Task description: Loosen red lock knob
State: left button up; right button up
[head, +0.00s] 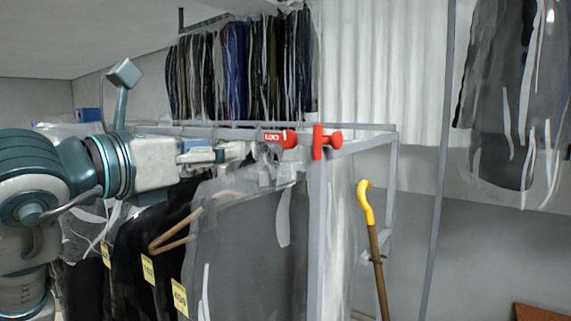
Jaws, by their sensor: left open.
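A red piece with white lettering, which seems to read LOCK, and a rounded end (288,138) sits on the grey rail. Just right of it, a red upright block with a round red knob (335,139) sits at the rail's front corner post. I cannot tell which of the two is the lock knob. My left gripper (238,151) reaches in from the left, level with the rail. It is open, and its tips are left of the red lettered piece, apparently apart from it. Plastic garment covers blur the fingertips. My right gripper is out of view.
Bagged garments with yellow tags (180,298) and a wooden hanger (172,243) hang below my left arm. A grey metal frame (315,240) holds the rail. A yellow-hooked pole (374,245) stands right of it. More bagged clothes (240,65) hang behind.

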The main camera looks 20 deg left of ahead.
pick_arm(q)
jog(key=p, duration=0.4)
send_near(286, 142)
jog(key=x, duration=0.8)
jog(key=shift+w+d+r, duration=0.1)
jog(key=shift+w+d, duration=0.1)
jog(key=shift+w, duration=0.05)
jog(key=shift+w+a, duration=0.2)
jog(key=shift+w, duration=0.4)
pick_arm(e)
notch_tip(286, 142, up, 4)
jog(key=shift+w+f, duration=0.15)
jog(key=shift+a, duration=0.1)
pick_arm(q)
jog(key=shift+d, duration=0.1)
jog(key=shift+c, duration=1.2)
jog(key=shift+d, duration=0.15)
jog(key=c, duration=0.9)
